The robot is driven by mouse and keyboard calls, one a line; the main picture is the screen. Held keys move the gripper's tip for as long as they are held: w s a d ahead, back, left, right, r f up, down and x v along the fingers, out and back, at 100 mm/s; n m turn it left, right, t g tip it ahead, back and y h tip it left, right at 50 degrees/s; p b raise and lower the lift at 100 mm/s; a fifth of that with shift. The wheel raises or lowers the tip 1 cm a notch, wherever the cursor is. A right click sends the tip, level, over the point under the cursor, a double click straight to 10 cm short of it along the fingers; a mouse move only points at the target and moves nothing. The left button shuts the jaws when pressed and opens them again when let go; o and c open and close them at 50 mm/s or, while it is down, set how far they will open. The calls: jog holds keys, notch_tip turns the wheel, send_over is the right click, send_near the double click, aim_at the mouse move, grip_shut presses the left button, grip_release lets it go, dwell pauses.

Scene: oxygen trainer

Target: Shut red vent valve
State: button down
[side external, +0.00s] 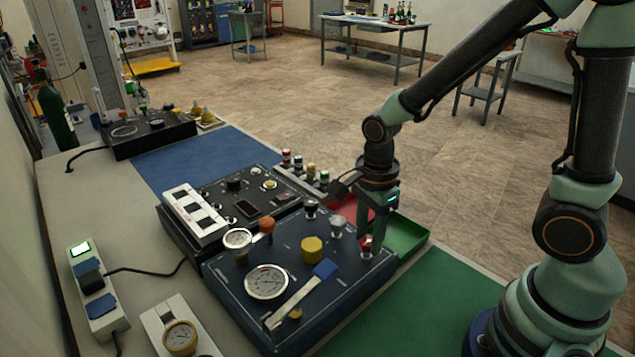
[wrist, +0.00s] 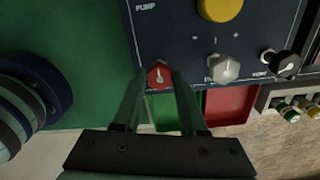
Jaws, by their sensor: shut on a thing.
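The red vent valve (side external: 366,244) is a small red knob near the right corner of the dark blue panel (side external: 330,281). In the wrist view the red knob (wrist: 159,76), with a pale pointer mark, sits between my fingertips near the panel's edge. My gripper (side external: 368,236) points down over the panel and is shut on the knob. It also shows in the wrist view (wrist: 160,80), with a finger on each side of the knob. The fingers hide part of the knob's sides.
A grey knob (wrist: 224,68), a black knob (wrist: 284,63) and a yellow knob (side external: 312,249) stand near the valve. A blue-handled lever (side external: 303,294) and a gauge (side external: 266,282) are on the panel. Green (side external: 408,237) and red trays lie behind it. The green mat (side external: 430,310) is clear.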

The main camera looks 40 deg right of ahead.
aim_at(369, 241)
jog(key=shift+m, duration=0.4)
jog(key=shift+c, duration=2.3)
grip_release()
notch_tip(369, 241, up, 12)
